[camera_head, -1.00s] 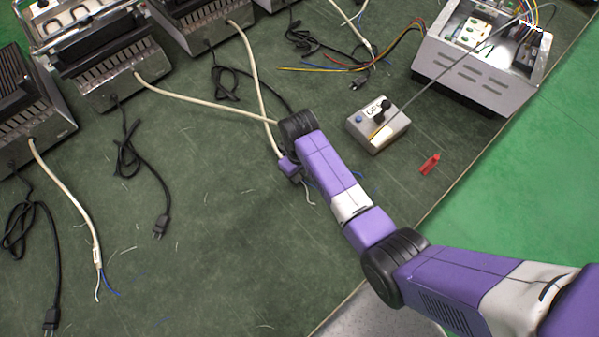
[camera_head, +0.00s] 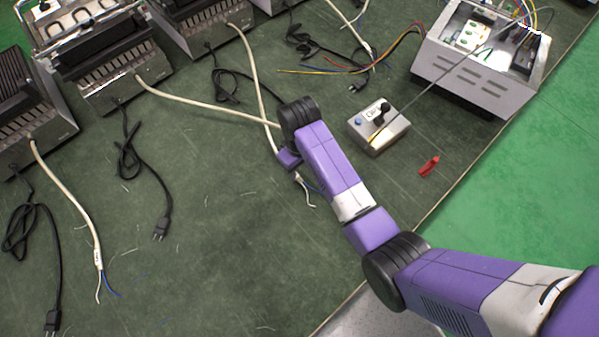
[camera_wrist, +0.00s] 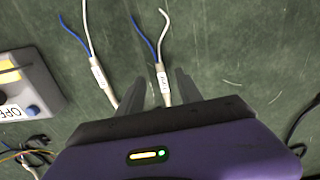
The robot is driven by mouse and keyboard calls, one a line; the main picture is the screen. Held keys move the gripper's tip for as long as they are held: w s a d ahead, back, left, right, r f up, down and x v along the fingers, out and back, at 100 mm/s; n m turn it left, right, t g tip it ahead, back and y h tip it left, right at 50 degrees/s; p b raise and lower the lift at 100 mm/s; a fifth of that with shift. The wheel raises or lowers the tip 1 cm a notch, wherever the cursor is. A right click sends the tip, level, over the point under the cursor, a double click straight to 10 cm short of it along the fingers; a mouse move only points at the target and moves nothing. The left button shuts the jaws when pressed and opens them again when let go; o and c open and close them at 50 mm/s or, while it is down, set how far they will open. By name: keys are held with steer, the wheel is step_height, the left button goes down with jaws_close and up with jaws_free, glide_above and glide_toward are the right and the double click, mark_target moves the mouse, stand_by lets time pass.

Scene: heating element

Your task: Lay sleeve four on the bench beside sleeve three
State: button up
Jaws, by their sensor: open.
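Cream sleeved cables with bared blue and white wire ends lie on the green bench (camera_head: 215,240). I cannot read their tags or tell which is sleeve three or four. In the wrist view, one tagged sleeve end (camera_wrist: 162,82) lies between the open fingers of my gripper (camera_wrist: 159,76), not clamped. A second tagged sleeve end (camera_wrist: 98,74) lies to its left, outside the fingers, nearly parallel. In the head view, my wrist hides most of these ends; one wire end (camera_head: 309,198) shows beside it. Another sleeve (camera_head: 72,203) lies at the left.
Several heater units (camera_head: 117,72) stand at the upper left, with black plug cords (camera_head: 150,172) in front. A grey switch box (camera_head: 380,127), a red tool (camera_head: 429,166) and a metal wiring case (camera_head: 470,65) are to the right. The bench's lower middle is mostly clear.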

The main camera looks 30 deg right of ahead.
step_height(320, 180, up, 7)
steer(key=shift+f, duration=0.15)
steer(key=shift+f, duration=0.1)
steer(key=t, duration=0.3)
glide_above(317, 196)
step_height(317, 196, down, 7)
steer(key=shift+r, duration=0.15)
steer(key=s+t, duration=0.1)
steer(key=s, duration=0.1)
steer(key=s+t, duration=0.1)
steer(key=s, duration=0.1)
steer(key=shift+s+d+m, duration=0.1)
steer(key=shift+d+m, duration=0.1)
steer(key=shift+m, duration=0.1)
steer(key=s+r+t, duration=0.3)
steer(key=s+r, duration=0.3)
steer(key=r, duration=0.3)
steer(key=s+a+r+m+t, duration=0.1)
steer(key=s+r+t, duration=0.2)
steer(key=s+r, duration=0.3)
steer(key=s+a+r+t, duration=0.1)
steer(key=s+r+t, duration=0.3)
steer(key=r, duration=0.8)
steer(key=shift+s+m, duration=0.3)
steer(key=shift+s, duration=0.9)
